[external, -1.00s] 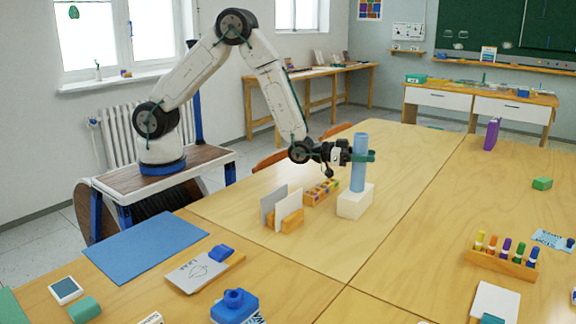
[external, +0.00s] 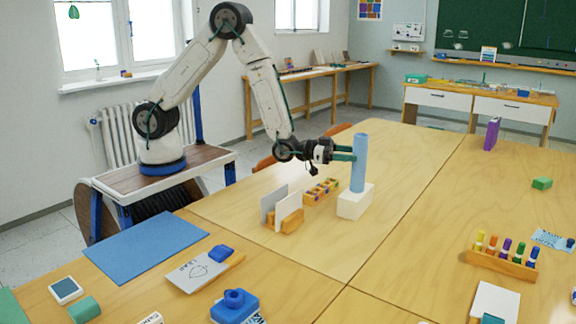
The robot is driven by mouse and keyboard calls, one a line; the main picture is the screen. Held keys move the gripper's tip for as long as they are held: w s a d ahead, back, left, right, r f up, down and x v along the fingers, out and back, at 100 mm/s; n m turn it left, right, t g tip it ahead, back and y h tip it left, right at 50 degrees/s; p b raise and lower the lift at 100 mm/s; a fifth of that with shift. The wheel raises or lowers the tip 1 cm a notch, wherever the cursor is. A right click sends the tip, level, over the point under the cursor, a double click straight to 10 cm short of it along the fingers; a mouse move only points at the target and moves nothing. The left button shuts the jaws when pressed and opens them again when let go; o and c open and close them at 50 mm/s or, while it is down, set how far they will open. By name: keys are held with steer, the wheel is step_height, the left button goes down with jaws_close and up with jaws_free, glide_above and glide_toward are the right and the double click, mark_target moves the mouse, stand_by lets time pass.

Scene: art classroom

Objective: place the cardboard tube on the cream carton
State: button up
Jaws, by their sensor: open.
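The cardboard tube (external: 359,165) is a tall light-blue cylinder. It stands upright on top of the cream carton (external: 354,204), a low pale box on the wooden table. My gripper (external: 345,153) is just left of the tube at its upper half, with its green fingers pointing right toward it. The fingers are open and hold nothing. The fingertips are close to the tube's left side; whether they touch it is too small to tell.
An orange tray of small pots (external: 321,191) and a card holder (external: 290,221) with upright cards stand left of the carton. A marker rack (external: 502,262) is at the right. The table (external: 400,240) right of the carton is clear.

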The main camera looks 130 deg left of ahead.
steer(key=v, duration=0.6)
steer(key=shift+s+d, duration=0.2)
steer(key=shift+s, duration=0.1)
steer(key=s+d+r+m+g+h, duration=0.1)
steer(key=s+d+r+g+h, duration=0.1)
steer(key=s+d+r+g, duration=0.45)
steer(key=s+d+r+m+g+h, duration=0.1)
steer(key=d+r+h, duration=0.25)
steer(key=d, duration=0.55)
steer(key=s+d+r+m+g, duration=0.1)
steer(key=s+d+r+g, duration=0.2)
steer(key=s, duration=1.1)
steer(key=s+d+r+m+g+h, duration=0.1)
steer(key=s+d+r+g, duration=0.2)
steer(key=s, duration=1.1)
steer(key=d+g, duration=0.2)
steer(key=d, duration=0.2)
steer(key=shift+s+r+m, duration=0.2)
steer(key=shift+m, duration=0.1)
